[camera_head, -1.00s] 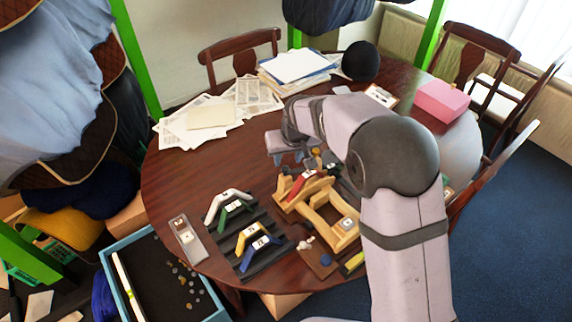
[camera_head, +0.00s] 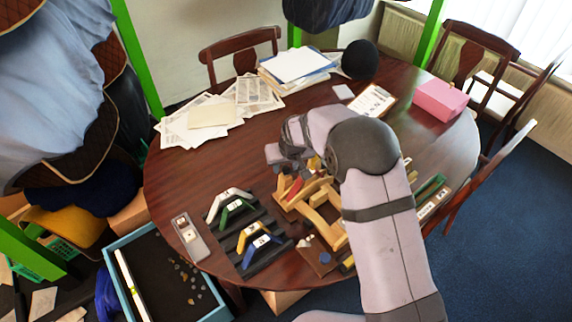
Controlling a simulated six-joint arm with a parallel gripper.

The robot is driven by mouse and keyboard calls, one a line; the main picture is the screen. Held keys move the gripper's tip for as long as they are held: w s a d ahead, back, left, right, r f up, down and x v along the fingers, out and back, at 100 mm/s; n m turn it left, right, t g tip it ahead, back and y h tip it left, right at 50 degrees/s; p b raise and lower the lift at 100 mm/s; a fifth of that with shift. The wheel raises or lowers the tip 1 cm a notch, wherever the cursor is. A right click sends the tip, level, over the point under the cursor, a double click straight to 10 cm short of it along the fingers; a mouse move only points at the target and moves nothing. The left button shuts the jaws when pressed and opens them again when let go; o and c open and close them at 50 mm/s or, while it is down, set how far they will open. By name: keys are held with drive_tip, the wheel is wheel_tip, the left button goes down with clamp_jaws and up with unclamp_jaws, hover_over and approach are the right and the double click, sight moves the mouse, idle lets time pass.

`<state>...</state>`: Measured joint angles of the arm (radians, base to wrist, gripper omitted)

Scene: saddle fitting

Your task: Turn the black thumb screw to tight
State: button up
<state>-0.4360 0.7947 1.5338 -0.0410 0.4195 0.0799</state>
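My gripper (camera_head: 287,166) is above the back end of a light wooden fixture (camera_head: 325,223) on the round table. It is small and partly hidden by my wrist, so I cannot tell whether its fingers are open or shut, or touching anything. A red piece (camera_head: 295,187) sits on the fixture below the gripper. I cannot make out the black thumb screw; my gripper and arm cover part of the fixture.
Left of the fixture, a black rack (camera_head: 244,235) holds white, green, yellow and blue saddle pieces. A grey tray (camera_head: 190,238) lies further left. Papers (camera_head: 215,115), a black ball (camera_head: 360,60), a clipboard (camera_head: 375,101) and a pink box (camera_head: 441,100) stand at the back.

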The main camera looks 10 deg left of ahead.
clamp_jaws()
drive_tip(key=m+b, duration=0.1)
drive_tip(key=m+h+b, duration=0.1)
drive_tip(key=b, duration=0.1)
drive_tip(key=shift+a+f, duration=0.2)
drive_tip(key=shift+f, duration=0.05)
drive_tip(key=shift+m+h+b, duration=0.3)
drive_tip(key=shift+m+b, duration=0.6)
drive_tip(key=shift+b, duration=0.25)
drive_tip(key=shift+r+m, duration=0.2)
drive_tip(key=shift+m, duration=0.1)
unclamp_jaws()
